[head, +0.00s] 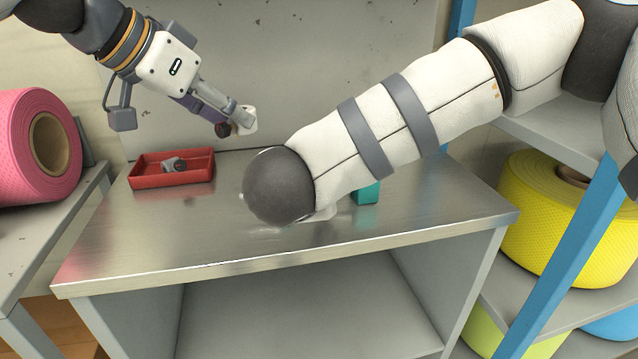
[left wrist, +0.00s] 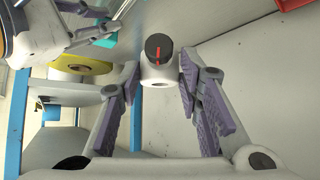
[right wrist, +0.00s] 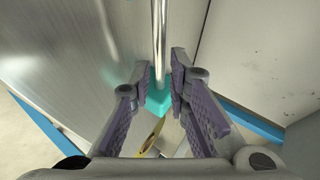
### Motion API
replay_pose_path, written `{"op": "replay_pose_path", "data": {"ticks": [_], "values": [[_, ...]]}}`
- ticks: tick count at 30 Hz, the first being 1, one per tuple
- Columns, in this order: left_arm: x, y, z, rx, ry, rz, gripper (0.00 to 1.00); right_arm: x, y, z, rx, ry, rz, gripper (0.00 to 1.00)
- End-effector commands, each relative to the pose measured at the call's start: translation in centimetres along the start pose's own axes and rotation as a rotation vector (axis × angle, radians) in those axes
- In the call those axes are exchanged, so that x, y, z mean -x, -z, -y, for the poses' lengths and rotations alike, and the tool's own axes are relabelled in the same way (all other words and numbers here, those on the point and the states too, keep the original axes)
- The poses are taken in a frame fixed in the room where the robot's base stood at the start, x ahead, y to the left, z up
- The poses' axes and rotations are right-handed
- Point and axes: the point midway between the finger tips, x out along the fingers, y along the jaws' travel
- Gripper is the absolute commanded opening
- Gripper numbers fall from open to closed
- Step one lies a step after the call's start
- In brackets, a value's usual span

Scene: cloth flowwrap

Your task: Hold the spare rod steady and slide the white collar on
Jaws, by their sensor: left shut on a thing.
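The white collar (left wrist: 158,75), with a dark end (left wrist: 159,46) marked red, is gripped between the fingers of my left gripper (left wrist: 160,80). In the head view the collar (head: 250,121) is held in the air above the table's back edge, right of the red tray. The spare rod (right wrist: 159,40) is a shiny metal bar at a teal block (right wrist: 158,98). My right gripper (right wrist: 160,65) has a finger on each side of the rod; whether they press on it is unclear. In the head view my right arm hides the right gripper and the rod; part of the teal block (head: 366,193) shows.
A red tray (head: 150,184) with a small grey part (head: 175,164) stands at the table's back left. The metal table (head: 150,240) is clear at front. Shelves with a yellow roll (head: 545,225) and a blue post (head: 560,260) stand right; a pink roll (head: 15,150) lies left.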

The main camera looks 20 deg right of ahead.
Motion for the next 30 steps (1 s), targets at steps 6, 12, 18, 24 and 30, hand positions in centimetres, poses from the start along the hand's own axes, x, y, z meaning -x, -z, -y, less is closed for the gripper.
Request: {"op": "replay_pose_path", "data": {"ticks": [6, 12, 18, 24, 30], "values": [[0.0, 0.0, 0.0, 0.000, 0.000, -0.001, 0.03, -3.7, 0.0, 0.0, -0.002, -0.001, -0.001, 0.16], [0.0, 0.1, 0.0, 0.000, 0.000, -0.001, 0.03, -4.5, 0.0, 0.0, 0.001, 0.000, -0.001, 0.16], [0.0, 0.1, 0.0, 0.000, 0.000, -0.001, 0.03, -4.5, 0.0, 0.0, 0.001, 0.000, -0.001, 0.07], [0.0, 0.0, 0.0, 0.000, 0.000, -0.001, 0.03, -4.5, 0.0, 0.0, 0.000, 0.000, -0.001, 0.00], [0.0, 0.0, 0.0, 0.000, 0.000, -0.001, 0.03, -4.5, 0.0, 0.0, 0.000, -0.001, 0.000, 0.00]]}}
